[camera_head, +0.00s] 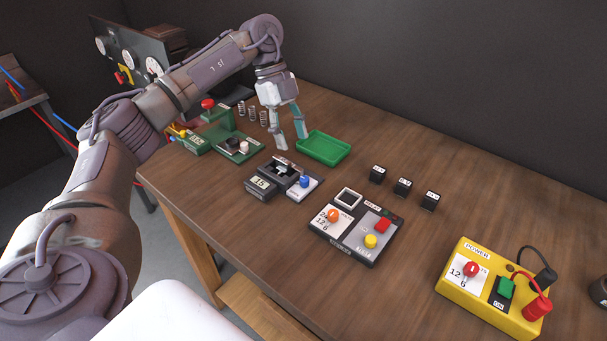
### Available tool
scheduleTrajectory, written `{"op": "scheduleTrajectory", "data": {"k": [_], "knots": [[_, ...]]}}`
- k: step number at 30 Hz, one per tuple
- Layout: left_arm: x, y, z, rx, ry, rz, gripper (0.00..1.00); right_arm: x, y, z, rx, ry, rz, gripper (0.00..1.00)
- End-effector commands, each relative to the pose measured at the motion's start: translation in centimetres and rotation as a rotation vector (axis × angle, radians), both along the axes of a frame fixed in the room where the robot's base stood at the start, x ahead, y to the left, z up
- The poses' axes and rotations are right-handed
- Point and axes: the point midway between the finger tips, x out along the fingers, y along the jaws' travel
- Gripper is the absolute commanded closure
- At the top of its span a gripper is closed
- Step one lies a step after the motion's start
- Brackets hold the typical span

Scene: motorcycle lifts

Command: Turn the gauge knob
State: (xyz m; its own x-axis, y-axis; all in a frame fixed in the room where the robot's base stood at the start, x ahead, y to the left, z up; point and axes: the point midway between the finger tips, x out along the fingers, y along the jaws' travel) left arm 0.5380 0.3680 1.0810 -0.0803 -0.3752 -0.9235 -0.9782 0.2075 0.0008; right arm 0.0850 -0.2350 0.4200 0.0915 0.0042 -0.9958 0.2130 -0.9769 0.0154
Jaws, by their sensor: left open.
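Several knobs are in view, and I cannot tell by label which is the gauge knob. A dark panel with round dial gauges (129,62) stands at the upper left, with a small red and yellow part (123,76) low on it. A dark device with a small display (263,184) and a blue knob (304,181) sits on the table. My left gripper (290,142) is open and empty, fingers pointing down, above and behind this device and beside the green tray (345,152). My right gripper is not in view.
A green device with a red knob (208,104) stands at the left. A black box with an orange knob (333,215) is mid-table, and a yellow power box (450,285) at lower right. Several small black cubes (403,186) lie right of the tray. The wooden table (500,185) is bare between them.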

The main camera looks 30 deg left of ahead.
Motion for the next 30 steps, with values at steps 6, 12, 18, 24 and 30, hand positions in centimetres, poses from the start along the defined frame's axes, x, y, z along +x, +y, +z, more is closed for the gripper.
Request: {"op": "scheduleTrajectory", "data": {"k": [6, 12, 18, 24, 30], "knots": [[-0.5, -1.8, -4.4, 0.002, 0.005, -0.002, 0.51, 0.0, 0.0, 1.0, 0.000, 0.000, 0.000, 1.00], [-0.8, -3.2, -7.7, 0.000, 0.002, -0.002, 0.51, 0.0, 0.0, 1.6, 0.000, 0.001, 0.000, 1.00], [-0.9, -3.8, -9.5, 0.001, 0.000, -0.001, 0.51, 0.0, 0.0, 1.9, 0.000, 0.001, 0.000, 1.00], [-0.9, -4.0, -9.9, 0.001, -0.001, -0.002, 0.51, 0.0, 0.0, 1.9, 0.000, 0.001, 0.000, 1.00], [-0.9, -4.0, -9.9, 0.001, -0.001, -0.002, 0.61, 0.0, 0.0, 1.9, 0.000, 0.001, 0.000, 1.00]]}}
